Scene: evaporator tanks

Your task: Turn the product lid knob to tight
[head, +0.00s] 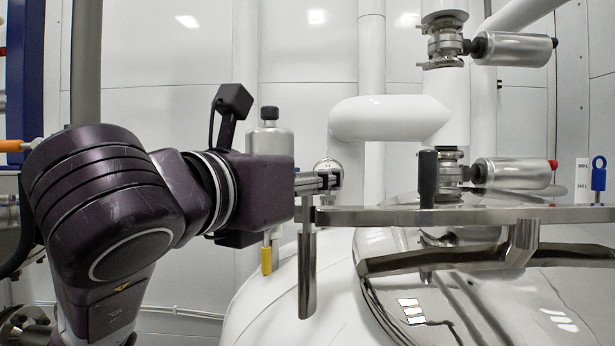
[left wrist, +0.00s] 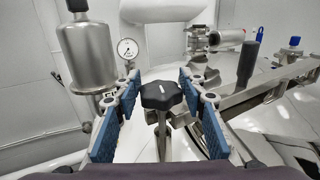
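The product lid knob, a black lobed star knob (left wrist: 161,95), stands on a metal stem in the middle of the left wrist view. My left gripper (left wrist: 159,84) is open, with one blue-padded finger on each side of the knob. A gap shows between the knob and both pads. In the head view my left gripper (head: 320,184) reaches in from the left to the left end of the lid's metal bar (head: 480,214). There the fingers mostly hide the knob. My right gripper is in neither view.
A black upright handle (head: 428,178) rises from the bar. The shiny domed lid (head: 480,290) lies below it. A silver cylinder (left wrist: 88,55) and a round gauge (left wrist: 127,48) stand beyond the left finger. White pipes (head: 390,118) fill the back.

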